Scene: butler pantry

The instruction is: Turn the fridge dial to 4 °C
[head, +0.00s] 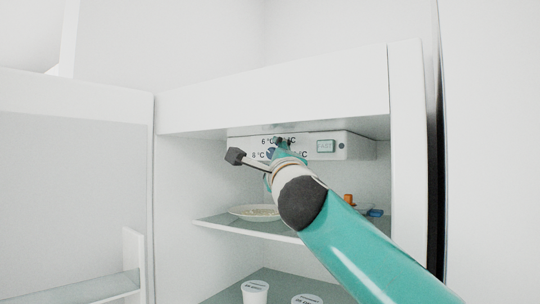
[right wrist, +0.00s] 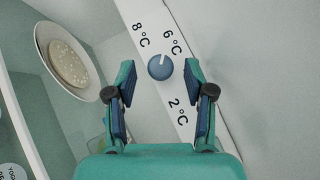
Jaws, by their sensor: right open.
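The fridge dial (right wrist: 160,66) is a round blue knob on a white control panel (head: 352,147) under the fridge ceiling. In the right wrist view its face has a light mark on the upper side, roughly between 8 °C and 6 °C. The 8 °C, 6 °C and 2 °C labels show there; the 4 °C label is hidden behind a finger. My right gripper (right wrist: 160,78) is open and empty, its fingers on either side of the dial in this view. I cannot tell whether they touch it. In the head view the right gripper (head: 282,152) partly covers the dial. My left gripper is not in view.
A plate (right wrist: 68,62) of food stands on the glass shelf (head: 215,224) below. White cups (head: 255,292) stand lower. The open fridge door (head: 75,190) is at the left; the side wall (head: 407,160) is at the right.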

